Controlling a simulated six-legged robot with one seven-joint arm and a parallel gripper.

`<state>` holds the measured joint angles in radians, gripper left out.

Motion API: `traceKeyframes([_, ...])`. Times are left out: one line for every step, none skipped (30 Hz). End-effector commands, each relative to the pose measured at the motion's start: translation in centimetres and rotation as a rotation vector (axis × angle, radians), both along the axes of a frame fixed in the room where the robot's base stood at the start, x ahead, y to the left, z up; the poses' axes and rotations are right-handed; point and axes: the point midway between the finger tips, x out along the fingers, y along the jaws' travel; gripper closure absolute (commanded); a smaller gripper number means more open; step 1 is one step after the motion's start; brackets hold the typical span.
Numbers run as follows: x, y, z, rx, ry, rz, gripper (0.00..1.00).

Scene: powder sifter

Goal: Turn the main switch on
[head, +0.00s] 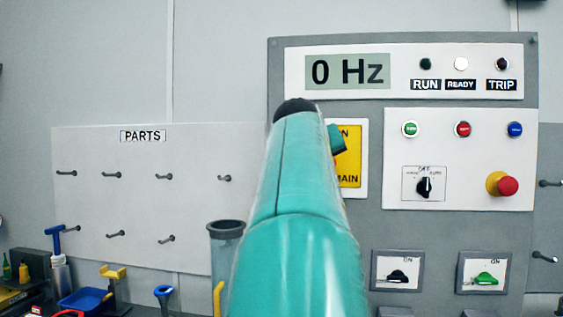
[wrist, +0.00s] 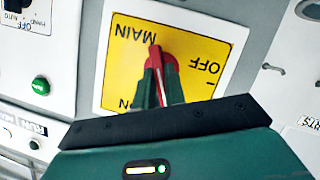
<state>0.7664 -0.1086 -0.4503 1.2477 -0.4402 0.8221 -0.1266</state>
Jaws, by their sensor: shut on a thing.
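The main switch is a red handle (wrist: 155,58) on a yellow plate (wrist: 195,48) marked MAIN, OFF and ON, which appears upside down in the wrist view. My gripper (wrist: 161,75) is shut on the red handle, with one green finger on each side. The handle stands nearly upright in that view, roughly in line with the plate's short side. Its pointing end cannot be told. In the head view, part of the yellow plate (head: 351,160) shows right of my arm, and my gripper (head: 338,140) is in front of it. My arm hides the rest of the switch there.
The panel's display (head: 347,71) reads 0 Hz. Right of the switch are push buttons, a selector knob (head: 424,187) and a red emergency button (head: 507,186). Two smaller switches (head: 397,277) sit below. A parts board (head: 140,190) with pegs is left, above a cluttered bench.

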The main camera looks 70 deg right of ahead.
Motion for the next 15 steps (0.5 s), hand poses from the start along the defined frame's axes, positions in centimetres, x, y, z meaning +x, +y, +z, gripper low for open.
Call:
traceKeyframes([-0.12,-0.11,0.14,0.005,-0.045,-0.003,1.0])
traceKeyframes([-0.15,-0.11,0.15,0.011,-0.071,-0.002,1.0])
traceKeyframes([-0.16,-0.11,0.18,0.019,-0.106,-0.001,1.0])
traceKeyframes([-0.21,-0.13,0.18,0.024,-0.133,-0.002,1.0])
traceKeyframes([-0.22,-0.13,0.17,0.03,-0.159,-0.002,1.0])
traceKeyframes([-0.21,-0.14,0.18,0.038,-0.191,-0.001,1.0])
traceKeyframes([-0.23,-0.15,0.17,0.043,-0.214,-0.001,1.0])
traceKeyframes([-0.27,-0.16,0.17,0.048,-0.238,-0.001,1.0])
traceKeyframes([-0.29,-0.16,0.15,0.055,-0.268,-0.001,1.0])
traceKeyframes([-0.3,-0.17,0.16,0.059,-0.287,-0.001,1.0])
traceKeyframes([-0.3,-0.17,0.16,0.064,-0.307,0.0,1.0])
traceKeyframes([-0.35,-0.18,0.16,0.071,-0.332,-0.001,1.0])
traceKeyframes([-0.37,-0.19,0.16,0.075,-0.35,-0.001,1.0])
traceKeyframes([-0.4,-0.19,0.16,0.078,-0.365,-0.002,1.0])
traceKeyframes([-0.4,-0.19,0.16,0.082,-0.384,0.0,1.0])
